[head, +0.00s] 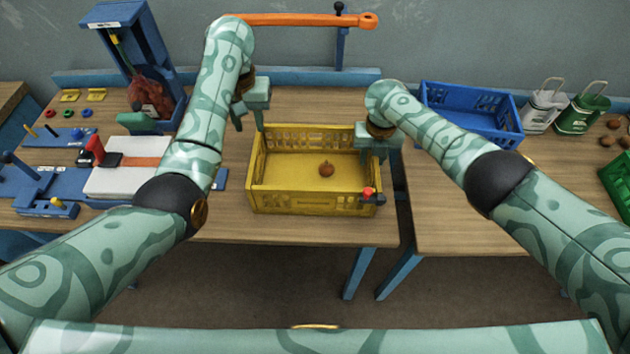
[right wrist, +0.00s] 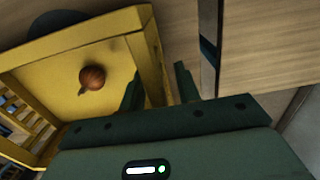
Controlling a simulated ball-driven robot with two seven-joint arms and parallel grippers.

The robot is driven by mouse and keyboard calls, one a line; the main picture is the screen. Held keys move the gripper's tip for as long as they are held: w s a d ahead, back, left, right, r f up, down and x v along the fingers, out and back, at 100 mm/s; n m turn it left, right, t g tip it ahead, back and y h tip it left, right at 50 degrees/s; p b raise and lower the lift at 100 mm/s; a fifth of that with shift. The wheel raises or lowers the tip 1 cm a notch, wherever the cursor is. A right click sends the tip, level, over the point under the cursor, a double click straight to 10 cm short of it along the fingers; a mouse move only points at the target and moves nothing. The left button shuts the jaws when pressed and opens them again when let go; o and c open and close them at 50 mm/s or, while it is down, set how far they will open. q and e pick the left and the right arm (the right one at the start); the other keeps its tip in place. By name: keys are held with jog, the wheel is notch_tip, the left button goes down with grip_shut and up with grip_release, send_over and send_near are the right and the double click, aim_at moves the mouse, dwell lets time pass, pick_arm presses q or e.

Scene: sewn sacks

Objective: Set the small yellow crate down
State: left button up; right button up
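The small yellow crate (head: 300,201) stands upright on the wooden table in the head view, near the front edge. A round brown onion-like item (head: 326,169) lies inside it. My left gripper (head: 249,119) is open at the crate's back left corner, its fingers apart and holding nothing. My right gripper (head: 373,156) is at the crate's right wall. In the right wrist view its fingers (right wrist: 160,88) stand apart on either side of the crate's wall (right wrist: 152,50), one inside and one outside. The gap looks wider than the rim; contact is hard to judge.
A red-tipped dark fitting (head: 370,195) is at the crate's front right corner. A board with a white block (head: 125,180) lies left. An orange bar (head: 310,20) crosses behind.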

pick_arm(q)
jog(key=shift+r, duration=0.1)
pick_arm(e)
notch_tip(320, 180, up, 12)
jog(key=shift+s+f, duration=0.1)
jog(key=shift+s, duration=0.05)
dwell(0.6)
